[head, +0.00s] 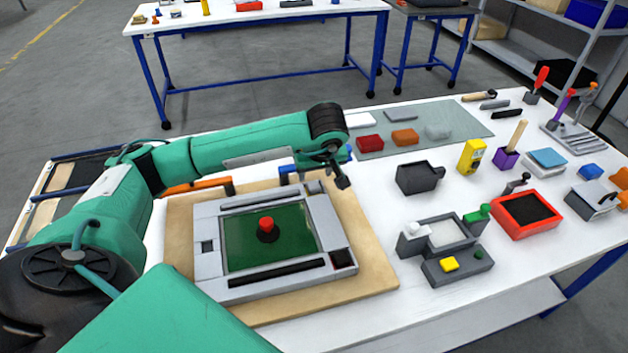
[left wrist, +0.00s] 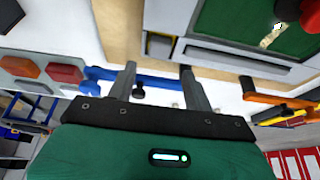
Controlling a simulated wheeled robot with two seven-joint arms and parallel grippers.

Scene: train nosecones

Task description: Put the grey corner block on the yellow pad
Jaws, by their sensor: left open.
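A small dark grey block, which looks like the grey corner block (head: 314,187), sits at the far right corner of the light grey frame. It also shows in the left wrist view (left wrist: 160,45), just beyond the fingertips. A small yellow square, which looks like the yellow pad (head: 449,264), lies on a dark grey fixture at the right. My left gripper (head: 342,182) is beside the frame's far right corner, near the block. In the left wrist view its fingers (left wrist: 158,72) are apart with nothing held between them. My right gripper is not in view.
The frame (head: 210,282) surrounds a green panel with a red knob (head: 266,224), on a wooden board (head: 372,250). Blue (left wrist: 150,82) and orange (head: 195,187) clamps stand at the board's far edge. A dark cup (head: 417,178) and red-framed tray (head: 525,213) stand at right.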

